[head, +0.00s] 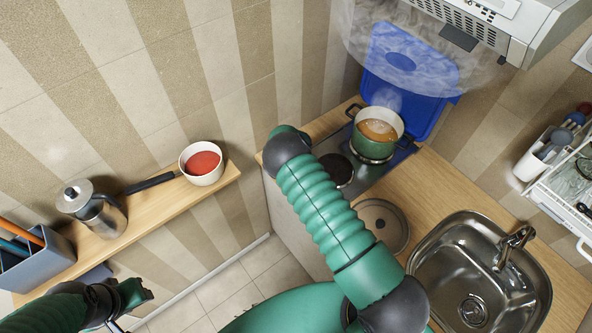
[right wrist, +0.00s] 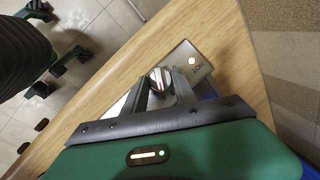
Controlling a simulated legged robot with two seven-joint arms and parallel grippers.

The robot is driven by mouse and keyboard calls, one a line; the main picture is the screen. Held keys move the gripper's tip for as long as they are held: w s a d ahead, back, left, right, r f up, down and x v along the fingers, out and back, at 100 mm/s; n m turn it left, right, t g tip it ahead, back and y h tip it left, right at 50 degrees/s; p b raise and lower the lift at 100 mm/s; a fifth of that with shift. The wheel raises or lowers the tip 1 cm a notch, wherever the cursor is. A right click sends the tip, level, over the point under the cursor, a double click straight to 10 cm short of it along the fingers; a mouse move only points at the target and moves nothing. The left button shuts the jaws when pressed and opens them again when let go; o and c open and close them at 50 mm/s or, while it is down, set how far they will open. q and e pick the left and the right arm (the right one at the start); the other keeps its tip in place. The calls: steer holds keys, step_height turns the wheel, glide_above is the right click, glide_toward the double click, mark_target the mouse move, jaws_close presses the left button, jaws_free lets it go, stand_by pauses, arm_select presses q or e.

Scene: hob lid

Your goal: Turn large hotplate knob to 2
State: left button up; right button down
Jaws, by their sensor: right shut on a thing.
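The hob (head: 372,172) has a dark bare plate (head: 336,170) and a green pot (head: 374,146) of steaming orange-brown liquid on its other plate. In the right wrist view a round knob (right wrist: 161,76) with a light bar and a red mark sits by a metal panel (right wrist: 198,68) with a small lit lamp. My right gripper (right wrist: 162,84) is shut on this knob, one finger on each side. The number it points to is too small to read. In the head view my right arm hides this gripper and the knob. My left gripper (head: 132,293) is at lower left, away from the hob; its jaws are unclear.
A raised blue lid (head: 400,62) stands behind the pot, under the hood (head: 480,25). A sink (head: 480,270) and a round grey disc (head: 382,225) are on the wooden counter at right. A wall shelf (head: 150,220) at left holds a moka pot (head: 95,208) and a saucepan (head: 202,163).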

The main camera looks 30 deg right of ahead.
steer(key=shift+d, duration=0.25)
steer(key=shift+w+f+n+b, duration=0.1)
steer(key=shift+n+b, duration=0.2)
steer(key=shift+b, duration=0.5)
steer(key=n+g+b, duration=0.2)
steer(key=n+b, duration=0.2)
steer(key=b, duration=0.2)
steer(key=w+n+g+b, duration=0.1)
steer(key=n+g+b, duration=0.1)
steer(key=b, duration=0.5)
steer(key=shift+n, duration=0.9)
steer(key=shift+n+b, duration=0.3)
steer(key=shift+b, duration=0.15)
steer(key=shift+r, duration=0.3)
steer(key=shift+a, duration=0.1)
steer(key=c, duration=1.4)
jaws_free()
steer(key=shift+c, duration=0.2)
steer(key=o, duration=0.4)
steer(key=shift+w+f, duration=0.1)
steer(key=shift+f, duration=0.1)
